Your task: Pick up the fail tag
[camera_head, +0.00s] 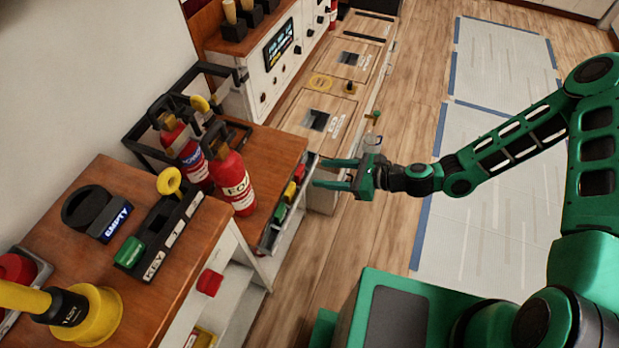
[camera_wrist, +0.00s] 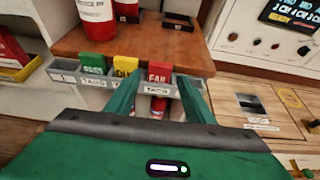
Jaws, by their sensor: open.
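The fail tag (camera_wrist: 159,72) is a red tag marked FAIL, standing upright in a grey slotted rack (camera_wrist: 63,78) along the edge of a wooden top. It also shows in the head view (camera_head: 299,173) as the farthest tag in the row. My gripper (camera_head: 319,174) is open, its fingers pointing left at the red tag. In the wrist view my gripper (camera_wrist: 157,88) has one finger on each side of the tag's lower part. I cannot tell whether either finger touches it. A yellow tag (camera_wrist: 125,65) and a green tag (camera_wrist: 94,63) stand left of it.
Red extinguishers (camera_head: 234,183) and a black frame (camera_head: 146,140) stand on the wooden top behind the rack. A nearer bench holds a key holder (camera_head: 157,240) and a yellow-based item (camera_head: 95,315). Cabinets (camera_head: 318,113) run beyond. The floor (camera_head: 350,245) in front is clear.

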